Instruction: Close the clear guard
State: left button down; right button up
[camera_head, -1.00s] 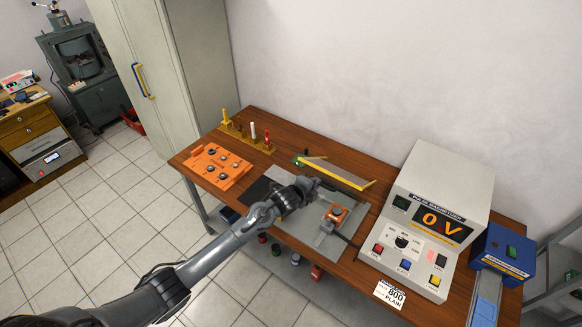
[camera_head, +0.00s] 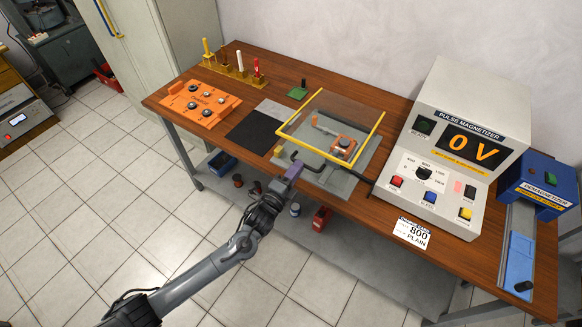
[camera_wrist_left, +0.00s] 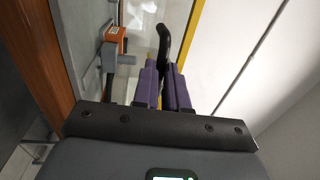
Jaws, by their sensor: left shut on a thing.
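The clear guard (camera_head: 367,138) is a transparent panel with a yellow frame. In the head view it lies over the grey fixture plate (camera_head: 340,186) and the orange-topped block (camera_head: 342,147), which shows through it. I cannot tell whether its front edge rests on the plate. A black handle (camera_head: 312,165) sticks out at the front edge. My left gripper (camera_head: 293,170) is at this handle, at the table's front side. In the left wrist view the purple fingers (camera_wrist_left: 163,85) are shut on the black handle (camera_wrist_left: 164,42), beside the yellow frame edge (camera_wrist_left: 191,32). My right gripper is out of view.
The pulse magnetizer (camera_head: 455,150) reading 0 V stands right of the guard, with a blue demagnetizer (camera_head: 540,185) beyond it. An orange tray (camera_head: 203,104), a black mat (camera_head: 252,136) and a rack of coloured pegs (camera_head: 232,70) are on the left.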

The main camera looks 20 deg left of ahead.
pick_arm(q)
jog(key=f+b, duration=0.1)
jog(key=f, duration=0.1)
jog(key=f+t+b, duration=0.1)
jog(key=shift+s+a+f+b, duration=0.1)
jog(key=shift+s+a+b, duration=0.15)
jog(key=shift+b, duration=0.1)
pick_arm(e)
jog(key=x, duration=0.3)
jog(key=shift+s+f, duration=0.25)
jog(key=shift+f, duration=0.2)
pick_arm(q)
jog(key=shift+f, duration=0.2)
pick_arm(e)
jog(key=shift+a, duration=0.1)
pick_arm(q)
jog(key=c, duration=1.2)
grip_release()
jog(key=shift+o, duration=0.2)
jog(key=shift+r, duration=0.15)
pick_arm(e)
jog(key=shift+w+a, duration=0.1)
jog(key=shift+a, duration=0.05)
pick_arm(q)
jog(key=shift+s+d, duration=0.1)
